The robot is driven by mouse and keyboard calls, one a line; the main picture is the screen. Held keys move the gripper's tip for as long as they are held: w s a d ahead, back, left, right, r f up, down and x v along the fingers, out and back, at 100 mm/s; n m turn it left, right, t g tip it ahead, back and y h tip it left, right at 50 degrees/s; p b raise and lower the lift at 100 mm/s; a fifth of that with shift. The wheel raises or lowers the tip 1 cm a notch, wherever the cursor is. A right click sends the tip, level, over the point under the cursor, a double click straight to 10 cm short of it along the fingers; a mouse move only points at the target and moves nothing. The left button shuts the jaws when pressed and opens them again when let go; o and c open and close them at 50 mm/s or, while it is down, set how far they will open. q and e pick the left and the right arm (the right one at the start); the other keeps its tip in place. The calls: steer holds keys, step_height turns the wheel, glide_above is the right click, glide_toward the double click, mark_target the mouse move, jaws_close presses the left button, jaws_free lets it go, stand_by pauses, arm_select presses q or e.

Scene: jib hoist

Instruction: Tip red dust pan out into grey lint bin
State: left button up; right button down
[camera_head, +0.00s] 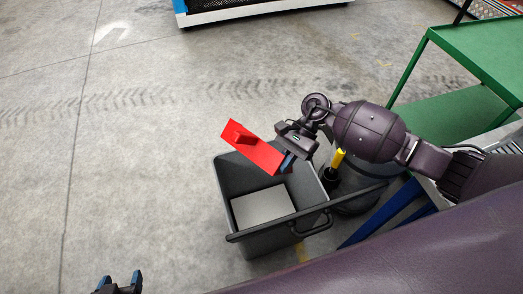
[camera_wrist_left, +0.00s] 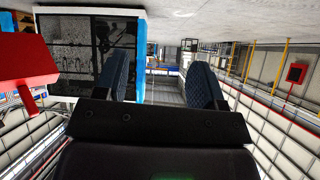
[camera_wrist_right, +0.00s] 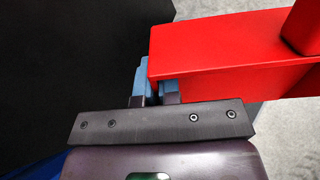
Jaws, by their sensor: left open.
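The red dust pan (camera_head: 252,147) is tilted above the far side of the grey lint bin (camera_head: 232,175). My right gripper (camera_head: 288,160) is shut on the pan's near right end; the right wrist view shows its blue fingers on the edge of the pan (camera_wrist_right: 225,65). The bin is open at the top, and a pale grey flat surface shows at its bottom. My left gripper (camera_head: 119,284) is open and empty at the bottom left, apart from the bin. In the left wrist view its two fingers (camera_wrist_left: 160,85) stand apart, with a red shape like the pan at left.
A dark round container (camera_head: 355,180) with a yellow-handled item (camera_head: 338,158) stands right of the bin. A green cart (camera_head: 480,50) stands at the upper right. A white-edged black unit (camera_head: 250,10) stands at the back. The floor left of the bin is clear.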

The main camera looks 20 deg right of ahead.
mark_target(278, 166)
steer(key=r+h, duration=0.1)
steer(key=a+r+n+h+p, duration=0.1)
steer(key=s+r+p, duration=0.1)
steer(key=shift+a+r+t+h, duration=0.3)
steer(key=shift+r+t+h, duration=0.05)
steer(key=shift+t+h, duration=0.05)
steer(key=shift+s+a+f+m+t+h, duration=0.15)
steer(key=shift+f+m+t+h, duration=0.25)
steer(key=shift+f+t+h, duration=0.3)
steer(key=shift+r, duration=0.2)
steer(key=shift+s+a+r+t+h+p, duration=0.1)
steer(key=shift+a+r+t+h+p, duration=0.25)
steer(key=shift+t+h+p, duration=0.4)
steer(key=shift+a+p, duration=0.1)
steer(key=shift+p, duration=0.3)
steer(key=shift+s+a+r+t+h+p, duration=0.1)
steer(key=shift+s+a+t+h+p, duration=0.1)
steer(key=shift+t+h+p, duration=0.45)
steer(key=shift+s+a+h, duration=0.15)
steer(key=shift+h, duration=0.45)
arm_select(q)
steer(key=r, duration=0.1)
steer(key=s+r, duration=0.1)
steer(key=r, duration=0.2)
steer(key=shift+s+a, duration=0.15)
steer(key=shift+a, duration=0.2)
steer(key=shift+w+r, duration=0.35)
steer(key=shift+w, duration=0.05)
